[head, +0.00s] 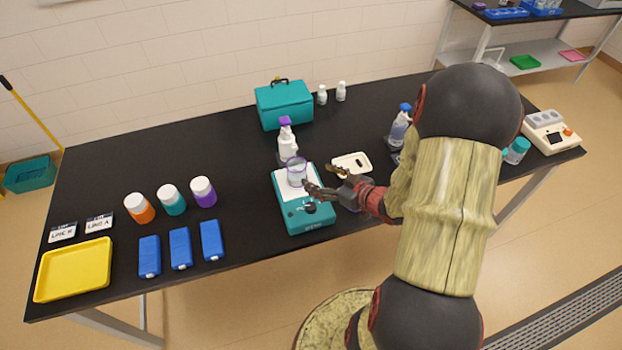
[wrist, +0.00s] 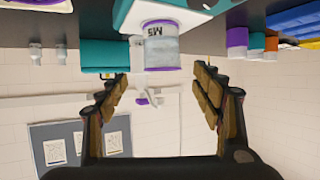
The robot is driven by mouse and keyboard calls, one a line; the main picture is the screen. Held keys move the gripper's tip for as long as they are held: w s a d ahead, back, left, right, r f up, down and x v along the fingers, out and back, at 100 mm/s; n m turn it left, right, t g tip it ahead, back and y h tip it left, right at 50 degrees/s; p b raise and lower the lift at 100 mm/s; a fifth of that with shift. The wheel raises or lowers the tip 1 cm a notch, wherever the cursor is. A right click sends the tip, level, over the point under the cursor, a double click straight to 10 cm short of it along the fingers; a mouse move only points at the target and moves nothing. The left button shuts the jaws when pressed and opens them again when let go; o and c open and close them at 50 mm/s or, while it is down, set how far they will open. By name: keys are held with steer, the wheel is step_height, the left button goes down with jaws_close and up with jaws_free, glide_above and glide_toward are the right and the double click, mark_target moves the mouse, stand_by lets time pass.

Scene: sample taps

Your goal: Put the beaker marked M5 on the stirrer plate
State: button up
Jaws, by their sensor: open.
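The clear beaker with a purple rim (head: 296,172) stands upright on the white top of the teal stirrer plate (head: 304,216). In the wrist view, which is upside down, the beaker (wrist: 160,48) shows its M5 mark between and beyond the fingers. My gripper (head: 322,182) is just right of the beaker, above the stirrer plate's right side. In the wrist view my gripper (wrist: 162,82) is open, its fingers spread and empty, apart from the beaker. My arm hides part of the table to the right.
A spray bottle with a purple top (head: 287,140) stands just behind the beaker. A white tray (head: 352,164) lies behind my gripper. A teal case (head: 285,104) stands at the back. Lidded jars (head: 172,199), blue boxes (head: 180,248) and a yellow tray (head: 74,268) are left.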

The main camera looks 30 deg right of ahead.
step_height(320, 180, up, 16)
steer(key=w+m+g+h, duration=0.1)
steer(key=g+h, duration=0.3)
steer(key=h, duration=0.2)
steer(key=s+a+r+g+y, duration=0.1)
steer(key=s+a+r, duration=0.2)
steer(key=s+a, duration=0.6)
steer(key=s+a+r+m+g+y, duration=0.1)
steer(key=s+a+r, duration=0.3)
steer(key=s+a, duration=0.5)
steer(key=shift+s+a+r+g+y, duration=0.2)
steer(key=shift+a+g+y, duration=0.2)
steer(key=shift+g+y, duration=0.4)
